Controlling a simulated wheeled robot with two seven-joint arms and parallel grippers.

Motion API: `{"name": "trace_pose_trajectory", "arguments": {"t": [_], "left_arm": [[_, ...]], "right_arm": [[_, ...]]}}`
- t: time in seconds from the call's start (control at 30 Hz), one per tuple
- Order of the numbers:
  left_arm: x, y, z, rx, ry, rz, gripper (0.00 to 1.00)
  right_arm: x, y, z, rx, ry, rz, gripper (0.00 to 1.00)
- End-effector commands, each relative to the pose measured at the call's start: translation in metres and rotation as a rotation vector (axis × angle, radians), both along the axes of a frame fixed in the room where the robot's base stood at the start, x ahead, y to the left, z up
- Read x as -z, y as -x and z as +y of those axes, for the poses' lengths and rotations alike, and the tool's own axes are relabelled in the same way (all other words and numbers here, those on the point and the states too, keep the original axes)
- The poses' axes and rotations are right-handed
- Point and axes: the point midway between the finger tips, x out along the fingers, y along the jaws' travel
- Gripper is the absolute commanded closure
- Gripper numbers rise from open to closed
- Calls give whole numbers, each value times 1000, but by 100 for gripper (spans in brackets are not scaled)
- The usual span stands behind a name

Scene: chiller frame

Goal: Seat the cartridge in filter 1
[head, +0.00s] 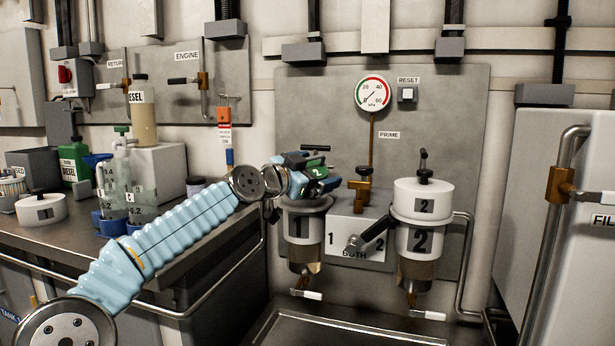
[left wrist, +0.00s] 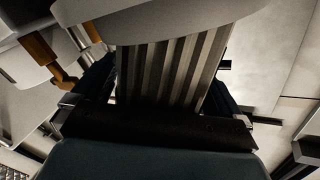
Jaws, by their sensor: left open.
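Filter 1 (head: 304,228) is a clear bowl marked 1 with a dark collar at its top; no white lid shows on it. My left gripper (head: 312,178) is right above the collar, open. Green parts with a white mark show at the gripper; I cannot tell whether they belong to it. In the left wrist view a grey pleated cartridge (left wrist: 172,72) with a pale end stands between the dark fingers. How deep it sits in filter 1 is hidden. A white lid marked 1 (head: 41,208) lies on the bench at the left. My right gripper is not in view.
Filter 2 (head: 421,238), with its white lid on, hangs to the right. A black-handled selector valve (head: 371,233) and a brass prime valve (head: 361,185) are between the filters. A metal tray (head: 345,332) is below. Bottles and a jug rig (head: 117,182) crowd the bench.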

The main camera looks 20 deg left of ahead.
Motion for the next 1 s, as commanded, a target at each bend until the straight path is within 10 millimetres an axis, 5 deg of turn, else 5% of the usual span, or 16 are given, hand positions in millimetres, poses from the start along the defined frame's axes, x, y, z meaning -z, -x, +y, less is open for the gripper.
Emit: {"name": "trace_pose_trajectory", "arguments": {"t": [0.17,0.5,0.77,1.0], "left_arm": [[1,0,0,-1,0,0,0],[0,0,0,-1,0,0,47],[-2,0,0,0,0,-1,47],[-33,0,-1,1,1,-5,47]], "right_arm": [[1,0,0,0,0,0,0],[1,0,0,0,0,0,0],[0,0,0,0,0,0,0],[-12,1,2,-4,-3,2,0]]}}
